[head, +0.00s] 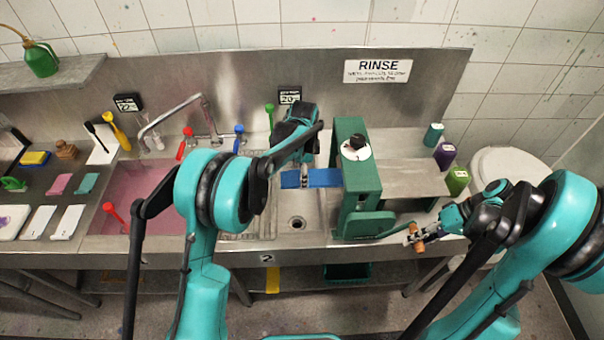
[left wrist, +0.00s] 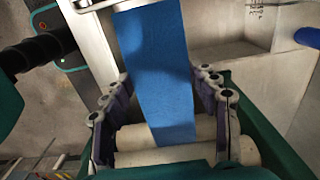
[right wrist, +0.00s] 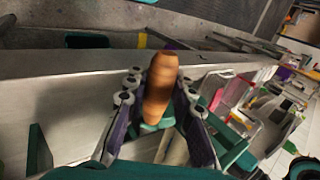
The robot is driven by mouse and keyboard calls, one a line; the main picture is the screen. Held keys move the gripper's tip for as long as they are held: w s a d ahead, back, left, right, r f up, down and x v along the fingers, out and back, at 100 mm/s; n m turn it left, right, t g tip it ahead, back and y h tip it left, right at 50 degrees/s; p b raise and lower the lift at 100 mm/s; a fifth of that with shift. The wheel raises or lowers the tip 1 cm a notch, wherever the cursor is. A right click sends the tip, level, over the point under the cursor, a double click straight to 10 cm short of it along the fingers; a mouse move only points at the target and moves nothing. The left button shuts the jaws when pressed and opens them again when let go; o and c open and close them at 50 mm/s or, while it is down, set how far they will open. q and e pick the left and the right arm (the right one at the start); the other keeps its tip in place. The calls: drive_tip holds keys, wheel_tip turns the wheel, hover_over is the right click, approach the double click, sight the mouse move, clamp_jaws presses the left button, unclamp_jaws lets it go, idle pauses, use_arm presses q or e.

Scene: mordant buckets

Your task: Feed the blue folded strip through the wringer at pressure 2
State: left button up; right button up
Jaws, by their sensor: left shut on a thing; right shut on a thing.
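The blue folded strip (head: 325,177) lies level over the sink, its right end against the green wringer (head: 357,195). In the left wrist view the strip (left wrist: 158,70) reaches the pale rollers (left wrist: 185,134). My left gripper (head: 304,178) is shut on the strip, just left of the wringer. The wringer has a black knob on a white dial (head: 356,149); I cannot read its setting surely. My right gripper (head: 413,238) is shut on the wooden crank handle (head: 418,244) at the wringer's front right. The handle (right wrist: 161,85) stands between its fingers in the right wrist view.
A pink-filled basin (head: 150,185) lies left of the sink (head: 296,222). Purple bottle (head: 445,155) and green bottle (head: 457,181) stand on the drainboard right of the wringer. A white bucket (head: 510,165) stands beyond. The drainboard (head: 405,178) beside the wringer is clear.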

use_arm(q)
drive_tip(key=shift+d, duration=0.35)
use_arm(e)
drive_tip(key=shift+d+f, duration=0.35)
drive_tip(key=shift+d, duration=0.05)
use_arm(q)
drive_tip(key=shift+d, duration=0.5)
use_arm(e)
drive_tip(key=shift+a, duration=0.15)
use_arm(q)
drive_tip(key=shift+d, duration=0.1)
use_arm(e)
drive_tip(key=shift+d+f, duration=0.55)
drive_tip(key=shift+f, duration=0.1)
use_arm(q)
drive_tip(key=shift+d, duration=0.15)
